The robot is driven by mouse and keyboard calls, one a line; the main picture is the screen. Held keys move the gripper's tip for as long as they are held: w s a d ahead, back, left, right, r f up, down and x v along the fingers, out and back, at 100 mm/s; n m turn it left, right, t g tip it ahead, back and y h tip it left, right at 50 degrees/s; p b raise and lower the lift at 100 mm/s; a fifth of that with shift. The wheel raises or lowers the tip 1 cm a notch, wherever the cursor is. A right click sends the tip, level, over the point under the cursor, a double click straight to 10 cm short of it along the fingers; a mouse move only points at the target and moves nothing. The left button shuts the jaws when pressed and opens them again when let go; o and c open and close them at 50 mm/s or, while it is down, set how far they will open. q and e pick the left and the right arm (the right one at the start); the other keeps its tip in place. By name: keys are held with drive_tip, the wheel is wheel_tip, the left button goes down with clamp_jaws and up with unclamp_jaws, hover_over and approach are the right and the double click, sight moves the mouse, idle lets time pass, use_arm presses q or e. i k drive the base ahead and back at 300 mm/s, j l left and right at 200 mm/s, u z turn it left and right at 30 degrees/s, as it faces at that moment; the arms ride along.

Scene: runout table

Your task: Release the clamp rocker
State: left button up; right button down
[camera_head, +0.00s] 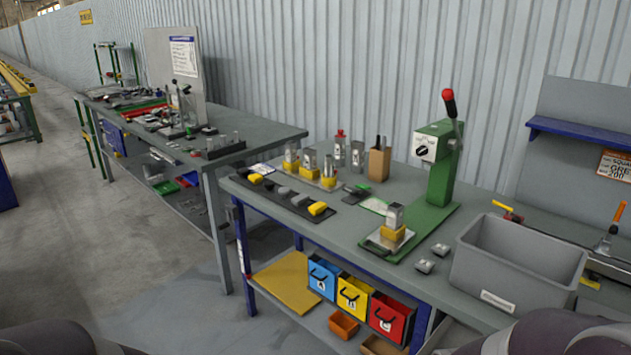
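I cannot tell for sure which part is the clamp rocker. A green press (437,178) stands on the table with a lever tipped by a red ball (448,95). A white box with a black dial (422,150) is on its head. A metal block on a yellow base (392,230) sits on the press's plate. At the far right, an orange-handled lever (616,216) stands tilted on a metal bracket. A yellow handle with a red end (507,210) lies behind the grey bin. Neither gripper shows; only dark parts of my arms are at the bottom corners.
A large grey bin (476,288) takes up the table's front right. Two small metal blocks (425,266) lie left of it. A black tray (267,199) with grey and yellow pieces is at the left edge. Blue, yellow and red boxes (390,317) are below. Another cluttered bench (262,132) is left.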

sight(350, 191)
drive_tip(key=i+j, duration=0.4)
drive_tip(key=j, duration=0.2)
drive_tip(key=i+j, duration=0.45)
drive_tip(key=j, duration=0.15)
drive_tip(key=i+j+u, duration=0.1)
drive_tip(key=i+j, duration=0.3)
drive_tip(key=j, duration=0.2)
drive_tip(key=i+l, duration=0.55)
drive_tip(key=i+l+u, duration=0.1)
drive_tip(key=i+l, duration=0.45)
drive_tip(key=i, duration=0.2)
